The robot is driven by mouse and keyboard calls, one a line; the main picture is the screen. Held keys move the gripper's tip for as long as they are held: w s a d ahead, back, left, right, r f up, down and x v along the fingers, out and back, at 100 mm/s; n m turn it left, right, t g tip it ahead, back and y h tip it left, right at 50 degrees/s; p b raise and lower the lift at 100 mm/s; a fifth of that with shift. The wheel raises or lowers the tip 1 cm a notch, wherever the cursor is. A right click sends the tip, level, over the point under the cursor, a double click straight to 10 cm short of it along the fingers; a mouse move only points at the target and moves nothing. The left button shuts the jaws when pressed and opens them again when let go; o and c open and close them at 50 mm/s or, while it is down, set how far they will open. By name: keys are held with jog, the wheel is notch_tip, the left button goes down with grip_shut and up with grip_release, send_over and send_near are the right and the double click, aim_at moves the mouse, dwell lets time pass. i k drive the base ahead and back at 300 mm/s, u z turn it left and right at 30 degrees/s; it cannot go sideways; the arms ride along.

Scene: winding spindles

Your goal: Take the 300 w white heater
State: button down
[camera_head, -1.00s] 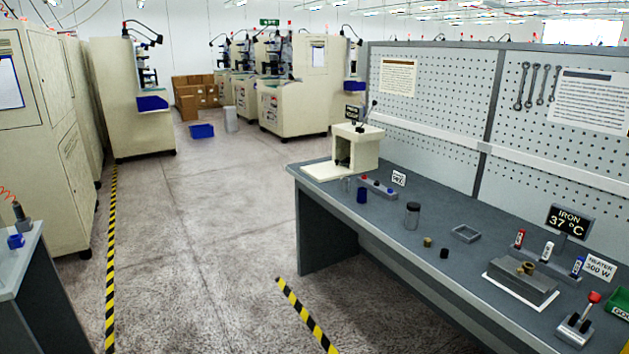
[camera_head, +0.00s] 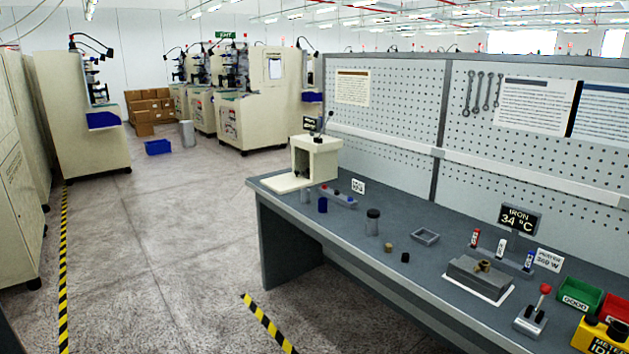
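The white heater (camera_head: 501,247) stands upright in a small grey rack on the workbench, between a red heater (camera_head: 475,240) on its left and a blue heater (camera_head: 529,261) on its right. A small heater sign (camera_head: 549,260) stands just right of the rack; its wattage is hard to read now. A grey block (camera_head: 478,279) with brass-coloured pieces on top sits in front of the rack. A black display (camera_head: 520,219) behind reads IRON 34 °C. My gripper is not in view.
A lever box (camera_head: 531,318), green bin (camera_head: 579,297), red bin (camera_head: 613,310) and yellow meter (camera_head: 602,337) crowd the right of the bench. A grey tray (camera_head: 425,236) and jar (camera_head: 373,222) stand further left. The floor left of the bench is mostly open.

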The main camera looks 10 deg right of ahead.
aim_at(502, 242)
jog(key=k, duration=1.3)
jog(key=z, duration=0.35)
jog(key=i, duration=0.6)
jog(key=z, duration=0.6)
jog(key=i, duration=1.45)
jog(key=z, duration=0.05)
